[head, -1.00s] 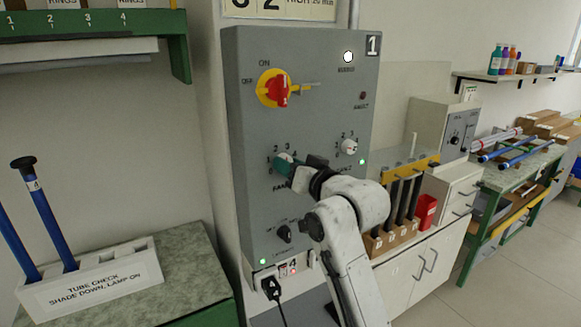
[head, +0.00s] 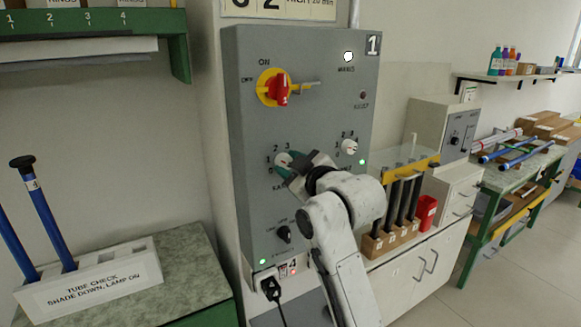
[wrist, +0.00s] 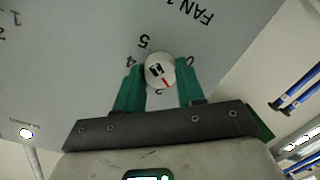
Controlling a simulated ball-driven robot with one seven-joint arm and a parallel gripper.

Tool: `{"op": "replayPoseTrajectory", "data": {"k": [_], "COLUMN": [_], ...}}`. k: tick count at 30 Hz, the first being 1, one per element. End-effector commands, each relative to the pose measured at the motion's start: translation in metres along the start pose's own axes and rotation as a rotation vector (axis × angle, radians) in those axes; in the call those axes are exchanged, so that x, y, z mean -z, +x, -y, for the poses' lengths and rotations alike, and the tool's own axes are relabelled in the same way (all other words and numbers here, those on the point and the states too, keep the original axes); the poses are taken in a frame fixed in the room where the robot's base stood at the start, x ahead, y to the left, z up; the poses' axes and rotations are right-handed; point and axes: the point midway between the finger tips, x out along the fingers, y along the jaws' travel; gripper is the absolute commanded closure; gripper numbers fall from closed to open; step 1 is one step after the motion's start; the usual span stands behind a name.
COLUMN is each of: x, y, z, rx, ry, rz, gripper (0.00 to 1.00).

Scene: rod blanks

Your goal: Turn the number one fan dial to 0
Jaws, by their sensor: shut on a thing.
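The number one fan dial is a small white knob on the grey panel, seen in the head view (head: 283,159) and the wrist view (wrist: 159,70). My gripper (head: 285,168) is shut on it; in the wrist view, green fingers (wrist: 159,82) stand on both sides of the knob. Its red mark points down and right in that view, away from the 0 at upper right. The right finger hides the scale there, so I cannot read the exact setting. FAN 1 is printed upside down above.
A second white dial (head: 349,147) is to the right on the grey panel (head: 320,105). A red switch on yellow (head: 276,87) is above, and a black knob (head: 284,233) below. A rack of dark rods (head: 400,205) stands right of my arm.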

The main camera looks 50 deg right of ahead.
Motion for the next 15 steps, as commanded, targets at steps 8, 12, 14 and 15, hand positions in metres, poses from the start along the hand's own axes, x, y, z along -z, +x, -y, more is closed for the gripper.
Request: {"op": "replayPoseTrajectory", "data": {"k": [8, 12, 14, 15], "x": [-0.0007, -0.0008, -0.0008, -0.0008], "y": [0.0002, 0.0002, 0.0002, 0.0003], "z": [0.0015, 0.0017, 0.0019, 0.0021], "rx": [-0.013, -0.021, -0.024, -0.025], "ry": [-0.263, -0.395, -0.452, -0.489], "rz": [0.017, 0.025, 0.028, 0.030], "gripper": [0.92, 0.92, 0.92, 0.92]}}
